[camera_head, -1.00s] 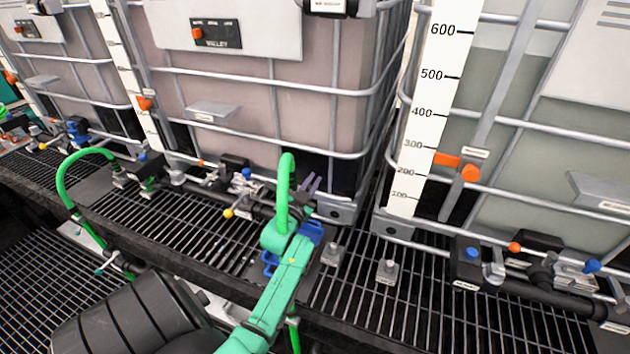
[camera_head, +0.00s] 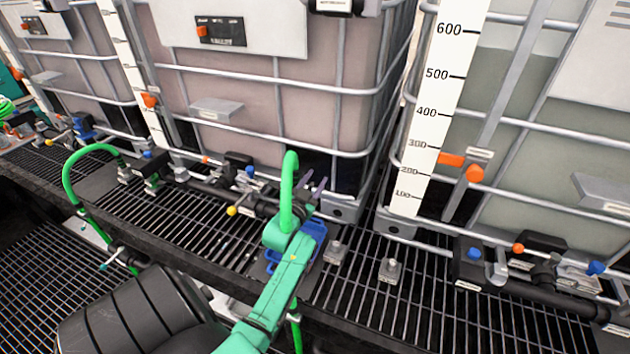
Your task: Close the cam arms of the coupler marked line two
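The green hose (camera_head: 289,185) of the middle station arches up behind my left arm. Two slim purple-grey levers (camera_head: 315,188) stick up just right of it, apart from each other; they look like raised cam arms, with the coupler body mostly hidden. No line two marking is legible. My teal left arm (camera_head: 272,293) reaches up from the bottom, its far end just below the hose arch. Blue parts show on both sides of that end; I cannot tell whether they belong to my gripper. Its fingertips cannot be made out. My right gripper is not in view.
Caged totes (camera_head: 240,110) stand along the back. A valve with a yellow knob (camera_head: 232,211) lies left of the hose. Another green hose (camera_head: 92,150) arches at the left station. The right station has a black block with a blue knob (camera_head: 474,253). Grating (camera_head: 380,315) is open at centre right.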

